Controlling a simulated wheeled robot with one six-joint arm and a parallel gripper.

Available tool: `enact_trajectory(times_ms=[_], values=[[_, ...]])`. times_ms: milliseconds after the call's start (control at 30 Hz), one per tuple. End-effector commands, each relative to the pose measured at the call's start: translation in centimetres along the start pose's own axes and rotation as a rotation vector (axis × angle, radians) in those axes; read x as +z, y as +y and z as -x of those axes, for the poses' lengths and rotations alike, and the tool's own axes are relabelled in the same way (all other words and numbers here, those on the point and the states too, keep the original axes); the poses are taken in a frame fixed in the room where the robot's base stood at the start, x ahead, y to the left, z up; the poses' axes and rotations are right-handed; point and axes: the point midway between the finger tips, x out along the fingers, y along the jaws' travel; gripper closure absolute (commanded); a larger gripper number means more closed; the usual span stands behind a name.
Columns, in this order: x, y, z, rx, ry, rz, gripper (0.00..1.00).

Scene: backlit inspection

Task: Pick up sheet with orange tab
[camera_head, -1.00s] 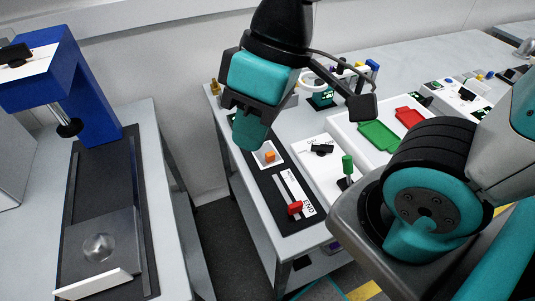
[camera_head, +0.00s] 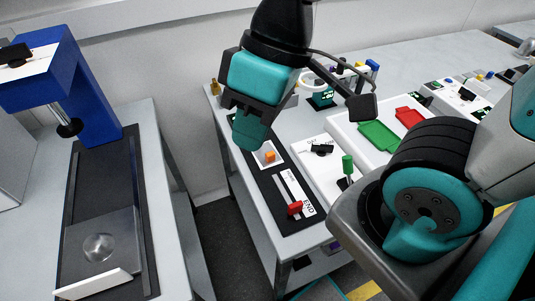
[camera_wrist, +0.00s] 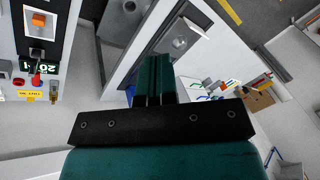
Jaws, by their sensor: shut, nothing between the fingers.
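I cannot make out for sure a sheet with an orange tab in either view. In the wrist view, a small group of white pieces with blue, green and red marks (camera_wrist: 212,88) lies far off at the right; it is too small to tell whether one is the sheet. My gripper (camera_head: 248,135) is shut and empty, above the left edge of the middle bench in the head view. Its teal fingers (camera_wrist: 153,80) are together in the wrist view, with nothing between them.
A black panel with an orange switch (camera_head: 269,157) and a red slider knob (camera_head: 294,208) lies below my gripper. A blue press (camera_head: 88,90) stands on the left bench. A floor gap separates the benches.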

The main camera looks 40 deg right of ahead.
Motion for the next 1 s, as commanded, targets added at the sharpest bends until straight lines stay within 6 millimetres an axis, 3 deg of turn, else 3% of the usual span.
enact_trajectory(times_ms=[167, 267, 367, 400, 467, 800, 1000], values=[[0.0, 0.0, 0.0, 0.000, 0.000, 0.000, 1.00], [-0.1, 0.2, -0.2, 0.003, 0.000, 0.007, 0.79], [-0.6, 1.7, -1.1, 0.027, -0.005, 0.049, 0.56], [-1.0, 2.7, -1.7, 0.043, -0.010, 0.083, 0.51], [-1.6, 4.9, -2.6, 0.074, -0.024, 0.150, 0.51], [-3.5, 20.2, -6.8, 0.205, -0.212, 0.615, 0.51], [-3.2, 25.4, -7.4, 0.197, -0.300, 0.785, 0.51]])
